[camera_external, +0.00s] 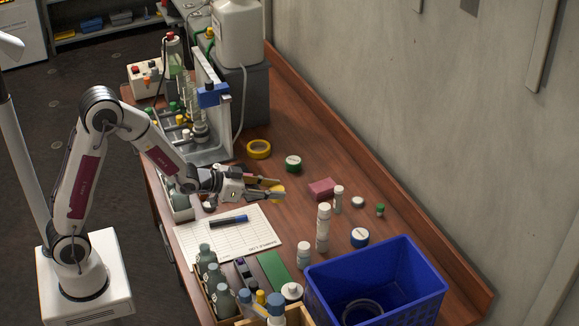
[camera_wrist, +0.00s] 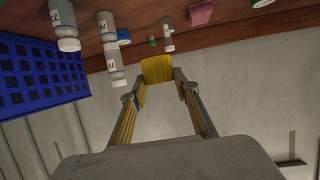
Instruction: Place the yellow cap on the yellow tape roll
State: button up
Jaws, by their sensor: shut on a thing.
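In the wrist view the yellow cap (camera_wrist: 157,69) sits between the two fingertips of my gripper (camera_wrist: 159,80). The yellow tape roll (camera_external: 259,149) lies flat on the wooden table, farther back than the gripper and beside a green tape roll (camera_external: 293,163). The yellow tape roll does not show in the wrist view.
A pink block (camera_external: 321,188), white bottles (camera_external: 323,227) and a blue tape roll (camera_external: 360,237) stand right of my gripper. A blue basket (camera_external: 421,258) is at the front right. A lab rack (camera_external: 213,150) stands behind the arm. The table is clear between the gripper and the yellow roll.

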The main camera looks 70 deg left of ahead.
jog(key=shift+a+r+n+y, duration=0.2)
jog(key=shift+a+n+y, duration=0.2)
jog(key=shift+a+y, duration=0.1)
jog(key=w+a+r+n+g+y, duration=0.1)
jog(key=w+a+r+n+y, duration=0.25)
jog(key=a, duration=0.65)
jog(key=w+a+r+n+g+y, duration=0.1)
jog(key=w+a+r+n+y, duration=0.25)
jog(key=a, duration=0.55)
notch_tip(320, 180, up, 9)
jog(key=n+g+y, duration=0.5)
send_over(250, 150)
notch_tip(250, 150, down, 24)
jog(key=shift+d+r, duration=0.1)
jog(key=shift+f, duration=2.1)
jog(key=shift+f, duration=0.2)
